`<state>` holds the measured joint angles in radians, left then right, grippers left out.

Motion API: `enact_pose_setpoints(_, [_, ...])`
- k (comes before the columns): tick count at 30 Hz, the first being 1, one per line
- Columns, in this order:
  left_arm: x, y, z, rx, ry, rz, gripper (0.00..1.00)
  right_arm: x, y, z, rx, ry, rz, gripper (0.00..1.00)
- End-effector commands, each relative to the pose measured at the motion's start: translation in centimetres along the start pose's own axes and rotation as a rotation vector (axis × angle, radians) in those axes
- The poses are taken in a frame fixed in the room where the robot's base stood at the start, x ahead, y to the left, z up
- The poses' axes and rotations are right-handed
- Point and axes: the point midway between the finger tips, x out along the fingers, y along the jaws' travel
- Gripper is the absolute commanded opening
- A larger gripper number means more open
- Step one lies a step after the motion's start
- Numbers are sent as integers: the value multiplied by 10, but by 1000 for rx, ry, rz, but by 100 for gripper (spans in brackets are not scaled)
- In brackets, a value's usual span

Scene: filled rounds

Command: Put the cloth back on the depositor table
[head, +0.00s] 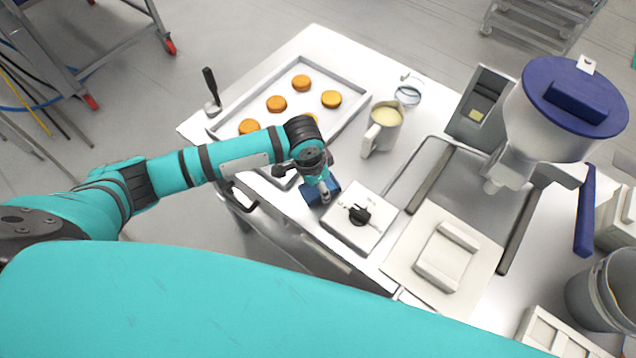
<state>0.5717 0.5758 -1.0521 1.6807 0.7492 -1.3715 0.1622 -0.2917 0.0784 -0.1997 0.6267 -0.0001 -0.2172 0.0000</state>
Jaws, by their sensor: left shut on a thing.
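A small dark blue folded cloth (311,194) is at the front edge of the white depositor table (310,50), just left of a white box with a black knob. My left gripper (325,193) points down over the cloth and is shut on it. The gripper hides part of the cloth, and I cannot tell whether the cloth touches the table top. My right gripper is not in view.
A tray (354,84) with several orange rounds lies behind my left arm. A jug (382,130) of pale liquid, the knobbed box (347,229) and the depositor with its blue-lidded hopper (560,110) stand to the right. Bare table shows around the jug.

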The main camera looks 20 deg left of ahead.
Motion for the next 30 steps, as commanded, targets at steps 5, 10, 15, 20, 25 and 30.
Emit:
enact_pose_setpoints(5, [2,0,0,0,1,0,26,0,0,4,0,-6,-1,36])
enact_pose_setpoints(10, [4,0,0,0,0,0,26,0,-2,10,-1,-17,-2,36])
enact_pose_setpoints(15, [4,0,1,0,0,0,65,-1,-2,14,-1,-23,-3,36])
enact_pose_setpoints(20, [4,0,0,0,1,0,65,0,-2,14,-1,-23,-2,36])
enact_pose_setpoints(25, [-5,0,-1,0,3,-1,65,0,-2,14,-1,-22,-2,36])
enact_pose_setpoints(30, [-36,-1,0,1,4,-2,65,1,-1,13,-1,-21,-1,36])
